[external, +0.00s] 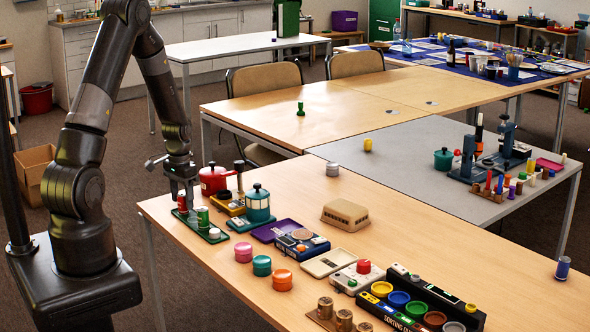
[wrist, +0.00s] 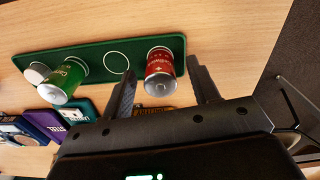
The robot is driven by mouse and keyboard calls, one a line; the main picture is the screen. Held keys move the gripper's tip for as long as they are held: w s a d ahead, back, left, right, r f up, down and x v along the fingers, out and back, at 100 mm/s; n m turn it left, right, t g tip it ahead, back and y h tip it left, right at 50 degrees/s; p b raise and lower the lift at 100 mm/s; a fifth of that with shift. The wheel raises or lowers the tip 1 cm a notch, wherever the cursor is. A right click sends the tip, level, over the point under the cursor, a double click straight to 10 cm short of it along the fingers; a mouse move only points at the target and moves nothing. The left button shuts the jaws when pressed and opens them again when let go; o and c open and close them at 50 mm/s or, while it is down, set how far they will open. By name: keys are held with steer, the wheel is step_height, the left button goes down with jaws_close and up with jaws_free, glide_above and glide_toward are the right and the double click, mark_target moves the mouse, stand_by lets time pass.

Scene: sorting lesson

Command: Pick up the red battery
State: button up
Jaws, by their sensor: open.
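The red battery (wrist: 160,64), a small red can with a silver end, stands at one end of a narrow green tray (wrist: 100,50). In the external view the red battery (external: 182,203) is partly hidden by my gripper (external: 181,190), which points down over it. In the wrist view my open gripper (wrist: 162,76) has one finger on each side of the red battery, with gaps showing. I cannot tell how far down the fingers reach. A green battery (wrist: 64,80) and a white round piece (wrist: 37,72) share the tray, with an empty white ring between the two batteries.
A red pot (external: 213,180) and a teal canister (external: 257,205) stand close to the tray. The table's left edge is close to my gripper.

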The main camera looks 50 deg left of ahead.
steer(key=shift+f, duration=0.95)
steer(key=shift+c, duration=0.5)
steer(key=c, duration=1)
